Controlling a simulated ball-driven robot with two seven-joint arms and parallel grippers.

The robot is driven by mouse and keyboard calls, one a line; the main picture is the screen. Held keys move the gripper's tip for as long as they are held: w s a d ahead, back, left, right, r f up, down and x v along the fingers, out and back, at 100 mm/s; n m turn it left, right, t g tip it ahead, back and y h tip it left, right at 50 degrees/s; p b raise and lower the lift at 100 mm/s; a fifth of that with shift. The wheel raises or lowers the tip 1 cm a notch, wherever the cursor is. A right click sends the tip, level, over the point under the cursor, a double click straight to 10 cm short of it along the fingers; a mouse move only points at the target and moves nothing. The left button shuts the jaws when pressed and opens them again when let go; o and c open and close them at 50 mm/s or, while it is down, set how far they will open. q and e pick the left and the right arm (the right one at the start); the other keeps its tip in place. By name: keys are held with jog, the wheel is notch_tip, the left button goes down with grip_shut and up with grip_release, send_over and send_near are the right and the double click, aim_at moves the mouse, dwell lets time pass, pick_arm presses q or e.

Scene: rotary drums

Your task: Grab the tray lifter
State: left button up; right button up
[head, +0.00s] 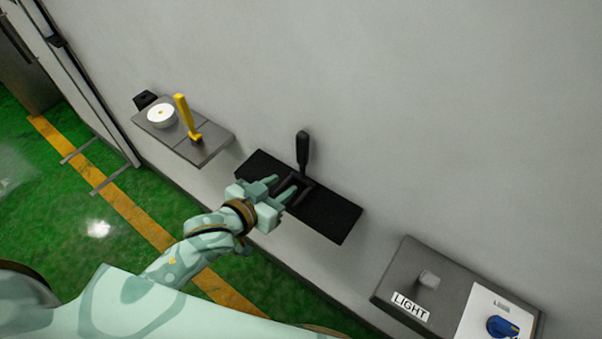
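A black lever with a rounded handle (303,152) stands up from a black plate (335,215) on the wall. No label on it is readable, so I cannot tell for sure that it is the tray lifter. My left gripper (281,187) is just in front of the plate, below and left of the handle. Its two fingers are apart, with nothing visible between them. The fingers hide part of the plate and the lever's base. I cannot tell whether they touch the plate. My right gripper is out of view.
A grey panel (210,150) with a yellow lever (185,115) and a white round dial (161,115) is up left. A box marked LIGHT (410,307) with a blue knob (502,327) is at lower right. The green floor (60,220) has a yellow stripe.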

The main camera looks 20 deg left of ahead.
aim_at(301, 173)
pick_arm(q)
jog(key=x, duration=0.7)
jog(key=shift+w+d+b, duration=0.15)
jog(key=shift+d+b, duration=0.05)
jog(key=shift+b, duration=0.2)
jog(key=shift+c, duration=0.6)
grip_shut()
